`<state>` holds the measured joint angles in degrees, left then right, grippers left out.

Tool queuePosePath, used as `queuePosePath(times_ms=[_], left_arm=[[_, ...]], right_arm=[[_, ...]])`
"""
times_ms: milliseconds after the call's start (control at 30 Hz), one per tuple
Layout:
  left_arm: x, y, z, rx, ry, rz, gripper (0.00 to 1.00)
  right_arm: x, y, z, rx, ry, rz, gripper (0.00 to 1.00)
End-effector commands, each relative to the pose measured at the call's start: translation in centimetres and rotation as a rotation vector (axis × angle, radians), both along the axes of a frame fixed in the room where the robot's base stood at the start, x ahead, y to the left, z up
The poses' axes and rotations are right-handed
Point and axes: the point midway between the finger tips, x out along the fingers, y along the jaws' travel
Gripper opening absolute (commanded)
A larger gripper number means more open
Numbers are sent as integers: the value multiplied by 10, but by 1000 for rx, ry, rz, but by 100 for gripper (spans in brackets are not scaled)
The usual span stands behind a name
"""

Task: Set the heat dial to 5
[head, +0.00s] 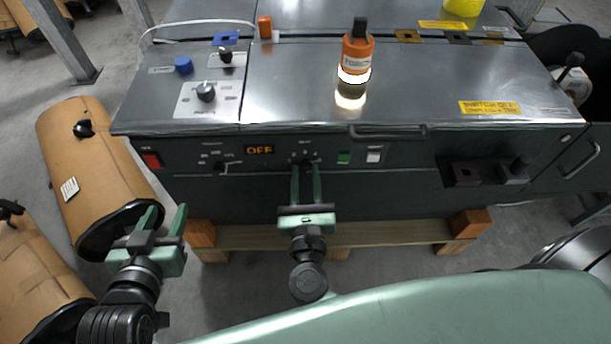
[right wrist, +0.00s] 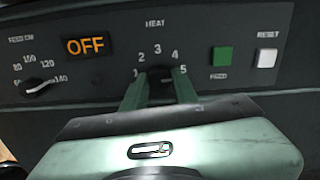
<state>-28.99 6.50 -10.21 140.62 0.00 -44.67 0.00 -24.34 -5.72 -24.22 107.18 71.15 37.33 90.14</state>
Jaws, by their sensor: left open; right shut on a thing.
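The heat dial (right wrist: 160,74) is a small dark knob on the front panel, with the numbers 1 to 5 in an arc above it under the word HEAT. My right gripper (right wrist: 159,85) is shut on the dial, one green finger on each side. In the head view my right gripper (head: 306,166) reaches up to the panel from below and mostly hides the dial. The dial's pointer cannot be made out clearly. An orange display (right wrist: 86,45) left of the dial reads OFF. My left gripper (head: 164,220) is open and empty, in front of the machine at lower left.
Left of the dial are a feed knob (right wrist: 38,84) and a red switch (head: 151,160). Right of it are a green button (right wrist: 222,56) and a white reset button (right wrist: 267,58). An orange bottle (head: 357,54) stands on the metal top. Brown rolls (head: 95,160) lie at left.

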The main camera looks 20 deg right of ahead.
Motion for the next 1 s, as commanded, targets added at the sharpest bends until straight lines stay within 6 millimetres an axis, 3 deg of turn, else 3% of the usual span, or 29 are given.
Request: queuePosePath(times_ms=[267,300,367,400,767,1000], left_arm=[[0,0,0,0,-1,0,44],[0,0,0,0,-1,0,44],[0,0,0,0,0,0,44],[0,0,0,0,0,0,44],[0,0,0,0,2,0,44],[-1,0,-2,1,11,1,44]], right_arm=[[-1,1,-1,5,3,2,0],[-1,1,-1,4,3,2,31],[-1,1,-1,4,3,2,48],[-1,1,-1,4,2,2,50],[-5,2,-1,1,2,1,50],[-42,13,-2,0,5,3,50]])
